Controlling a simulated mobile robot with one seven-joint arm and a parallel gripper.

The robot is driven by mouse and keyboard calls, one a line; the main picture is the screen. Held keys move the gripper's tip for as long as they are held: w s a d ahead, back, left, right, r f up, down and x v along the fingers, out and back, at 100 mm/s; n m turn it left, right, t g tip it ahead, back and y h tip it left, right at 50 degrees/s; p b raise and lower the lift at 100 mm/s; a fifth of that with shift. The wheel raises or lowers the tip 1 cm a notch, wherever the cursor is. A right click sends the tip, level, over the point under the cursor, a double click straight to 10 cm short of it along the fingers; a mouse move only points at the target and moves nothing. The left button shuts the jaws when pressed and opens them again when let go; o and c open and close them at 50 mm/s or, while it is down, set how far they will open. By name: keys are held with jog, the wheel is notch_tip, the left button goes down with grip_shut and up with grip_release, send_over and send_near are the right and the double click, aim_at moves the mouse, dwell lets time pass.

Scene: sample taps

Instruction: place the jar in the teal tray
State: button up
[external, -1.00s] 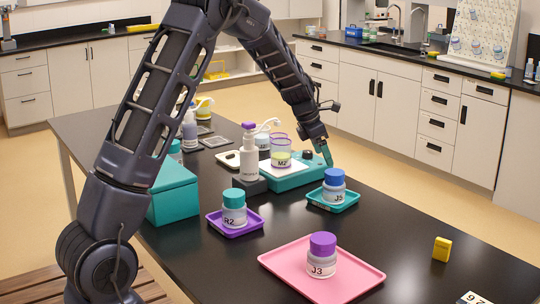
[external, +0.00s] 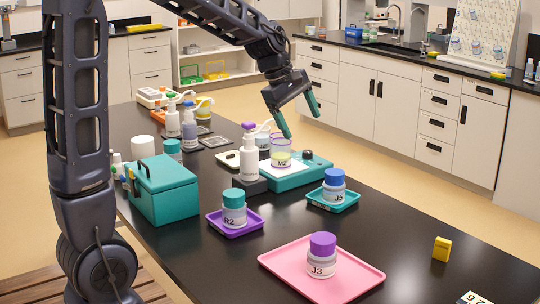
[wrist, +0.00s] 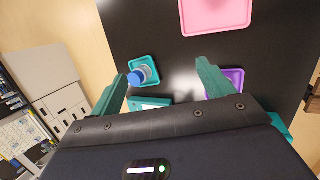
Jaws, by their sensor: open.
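Jar J5, grey with a blue lid (external: 334,187), stands upright in the small teal tray (external: 320,206); both also show in the wrist view, the blue lid (wrist: 138,77) and the tray (wrist: 143,60). Jar J3 with a purple lid (external: 322,254) stands upright in the pink tray (external: 290,261). Jar R2 with a teal lid (external: 234,207) stands in the purple tray (external: 251,228). My gripper (external: 300,124) is open and empty, above and behind jar J5, over the scale area. In the wrist view its teal fingers (wrist: 164,71) are spread apart.
A teal scale (external: 290,180) carries beaker M2 (external: 281,158) beneath my gripper. A white pump bottle (external: 249,158) stands left of it, a teal box (external: 162,195) farther left. A yellow block (external: 441,249) sits at right. The counter between the pink and teal trays is clear.

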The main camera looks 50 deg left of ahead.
jog(key=s+d+r+m+y, duration=0.1)
jog(key=s+d+m, duration=0.2)
jog(key=s+m, duration=0.6)
jog(key=s+d+r+m+y, duration=0.1)
jog(key=s+d+m, duration=0.3)
jog(key=s, duration=1.8)
jog(key=m, duration=0.5)
jog(key=shift+d+t, duration=0.2)
jog(key=shift+t, duration=0.1)
